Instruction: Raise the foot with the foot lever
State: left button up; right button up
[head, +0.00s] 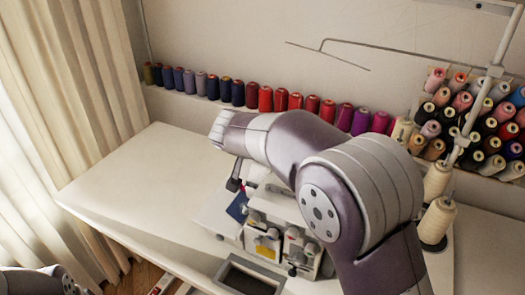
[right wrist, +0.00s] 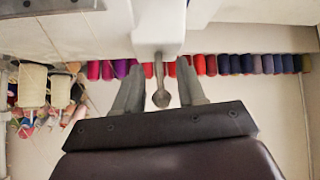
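The sewing machine (head: 268,225) is white and stands on the white table, partly hidden behind my right arm. In the right wrist view, a grey lever with a rounded end (right wrist: 161,97) sticks out from the white machine body (right wrist: 158,22); it looks like the foot lever. My right gripper (right wrist: 159,88) is open, with one finger on each side of this lever and a visible gap on both sides. In the head view, my right arm hides the lever and most of the gripper. The presser foot cannot be made out. My left gripper is out of view.
A row of thread spools (head: 265,98) stands along the wall behind the table (head: 125,165). A spool rack (head: 470,120) and large cream cones (head: 437,220) are at the right, by a thin metal thread stand (head: 480,100). The table's left part is clear.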

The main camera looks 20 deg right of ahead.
jog(key=v, duration=0.5)
jog(key=shift+w, duration=0.1)
jog(key=p+v, duration=0.6)
jog(key=v, duration=0.2)
jog(key=shift+f, duration=0.15)
jog(key=shift+f, duration=0.1)
